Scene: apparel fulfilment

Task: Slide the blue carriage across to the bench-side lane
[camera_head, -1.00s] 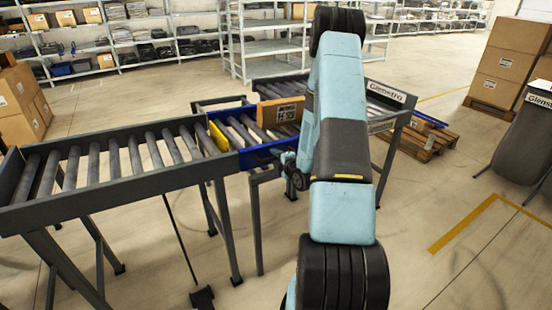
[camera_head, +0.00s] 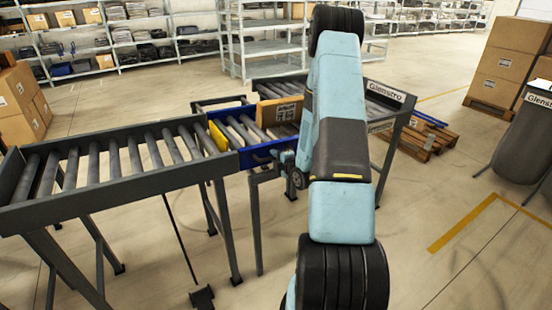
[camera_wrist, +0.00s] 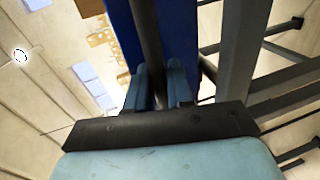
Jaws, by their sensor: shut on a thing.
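The blue carriage (camera_head: 256,156) is a short roller section with blue side rails, at the right end of the long grey roller lane. A cardboard box (camera_head: 279,111) stands on or just behind its rollers. My gripper (camera_head: 281,156) is at the carriage's near rail, partly hidden by my arm. In the wrist view, my gripper's two fingers (camera_wrist: 159,78) are closed around a dark bar (camera_wrist: 147,35) beside the carriage's blue panel (camera_wrist: 180,35). The contact itself is partly hidden.
A yellow plate (camera_head: 217,135) stands at the end of the grey roller lane (camera_head: 110,165). Another roller lane marked Glenstro (camera_head: 385,91) lies behind my arm at right. A pallet (camera_head: 428,138) and stacked cartons (camera_head: 508,62) stand farther right. Floor at front right is clear.

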